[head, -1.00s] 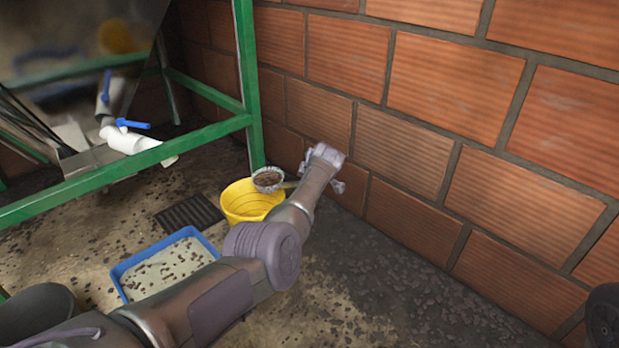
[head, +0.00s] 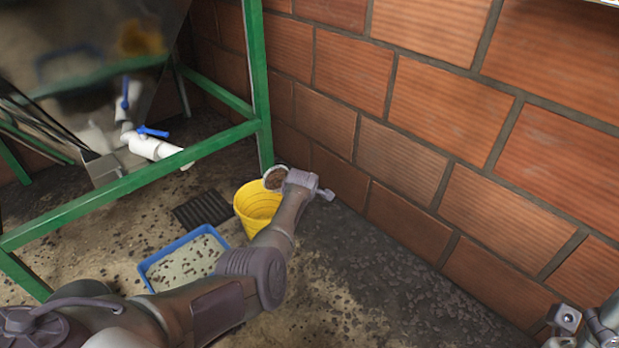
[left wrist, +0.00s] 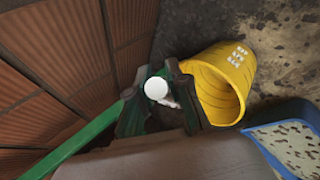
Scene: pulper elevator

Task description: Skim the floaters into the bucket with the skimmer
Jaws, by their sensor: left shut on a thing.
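The skimmer (head: 276,178) shows in the head view as a small round bowl with a pale rim and brown matter in it. It is tilted toward the camera at the back rim of the yellow bucket (head: 257,206); I cannot tell whether they touch. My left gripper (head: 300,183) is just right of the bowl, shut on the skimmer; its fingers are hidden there. In the left wrist view, the fingers hold a white round-ended part, beside the bucket (left wrist: 238,65). Dark floaters (head: 188,262) dot the pale liquid in the blue tray (head: 150,268).
A green frame (head: 130,183) with white pipes and blue-handled valves (head: 153,132) stands at left. A brick wall (head: 420,160) runs close behind the gripper. A dark floor grate (head: 203,211) lies left of the bucket. Metal parts, probably my right arm, show at bottom right.

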